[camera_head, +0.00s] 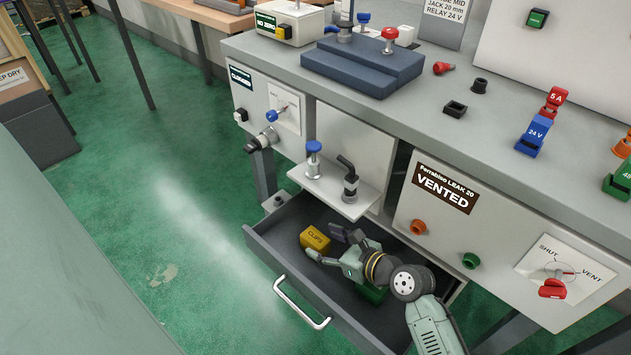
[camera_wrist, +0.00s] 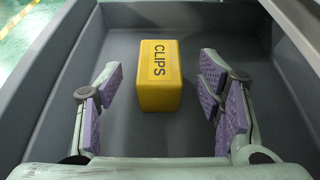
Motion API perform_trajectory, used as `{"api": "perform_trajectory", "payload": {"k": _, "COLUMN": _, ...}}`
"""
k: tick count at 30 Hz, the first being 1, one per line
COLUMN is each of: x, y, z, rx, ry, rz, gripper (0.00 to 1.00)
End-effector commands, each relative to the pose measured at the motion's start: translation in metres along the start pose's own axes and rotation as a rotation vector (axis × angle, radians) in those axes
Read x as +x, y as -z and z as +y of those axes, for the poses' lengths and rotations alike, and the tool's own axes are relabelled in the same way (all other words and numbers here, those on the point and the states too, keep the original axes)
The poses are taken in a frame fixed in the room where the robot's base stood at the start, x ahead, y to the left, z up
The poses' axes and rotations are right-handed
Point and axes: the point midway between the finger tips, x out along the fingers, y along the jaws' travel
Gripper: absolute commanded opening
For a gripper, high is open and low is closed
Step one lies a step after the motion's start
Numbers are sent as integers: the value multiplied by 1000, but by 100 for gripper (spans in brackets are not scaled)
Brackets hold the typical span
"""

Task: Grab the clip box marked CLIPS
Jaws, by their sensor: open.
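The yellow clip box (camera_head: 315,240) marked CLIPS stands in the open drawer (camera_head: 275,264) under the bench. In the wrist view the clip box (camera_wrist: 160,76) lies between my two spread fingers, a little ahead of them, with clear gaps on both sides. My gripper (camera_head: 330,246) is inside the drawer, open and empty, with its purple pads showing in the wrist view (camera_wrist: 160,98). In the head view my arm comes in from the lower right and hides part of the drawer.
Drawer walls rise around my gripper, and the drawer handle (camera_head: 300,304) sticks out in front. A small shelf (camera_head: 325,187) with a blue-topped fitting and a black elbow fitting juts out above the drawer's back. A green item (camera_head: 374,294) lies beneath my arm.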

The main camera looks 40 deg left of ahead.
Motion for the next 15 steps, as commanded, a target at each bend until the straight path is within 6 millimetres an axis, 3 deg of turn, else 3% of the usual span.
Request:
{"api": "perform_trajectory", "payload": {"k": 9, "x": 43, "y": 0, "z": 1, "rx": -1, "ry": -2, "rz": 0, "gripper": 61}}
{"api": "perform_trajectory", "payload": {"k": 15, "x": 50, "y": -1, "z": 0, "rx": -1, "ry": 0, "rz": -2, "gripper": 61}}
